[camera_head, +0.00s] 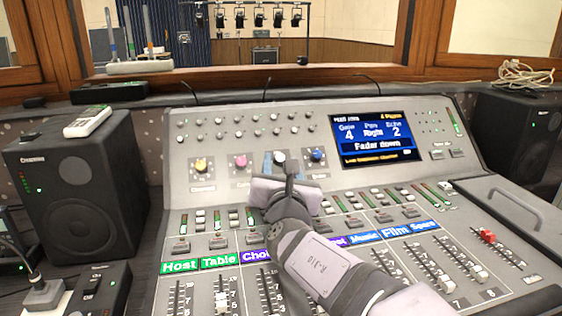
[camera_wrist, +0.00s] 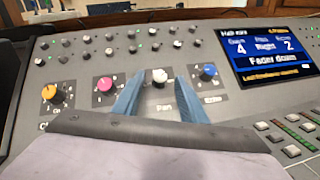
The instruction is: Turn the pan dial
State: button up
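The pan dial (camera_head: 279,156) is a small white-topped knob on the console's upper panel. In the wrist view the same dial (camera_wrist: 160,76) stands above the printed label "Pan". My gripper (camera_head: 280,165) reaches up to it in the head view. In the wrist view my gripper (camera_wrist: 157,85) is open, with one blue finger left of the dial and one right of it. A gap shows on both sides, so neither finger visibly touches the dial. Whether the tips are level with the knob is hard to tell.
An orange-yellow dial (camera_wrist: 50,92) and a pink dial (camera_wrist: 104,84) lie to the left; a blue dial (camera_wrist: 208,71) sits close beside the right finger. The screen (camera_head: 376,136) reads Gate 4, Pan Right, Echo 2, "Fader down". Faders, including a red one (camera_head: 487,236), fill the lower console.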

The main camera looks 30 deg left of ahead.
jog(key=shift+w+a, duration=0.3)
jog(key=shift+w, duration=0.1)
grip_shut()
jog(key=shift+r+m+p, duration=0.1)
jog(key=shift+m+p, duration=0.3)
jog(key=shift+p, duration=0.15)
jog(key=m+h+p, duration=0.2)
jog(key=m+t+h+p, duration=0.1)
jog(key=shift+s+a+r, duration=0.2)
jog(key=shift+a, duration=0.1)
jog(key=m+h+p, duration=0.2)
jog(key=m+p, duration=0.1)
jog(key=shift+a+p, duration=0.15)
jog(key=shift+p, duration=0.15)
jog(key=shift+f+m+h+p, duration=0.1)
jog(key=shift+m+h+p, duration=0.35)
jog(key=shift+m+h, duration=0.2)
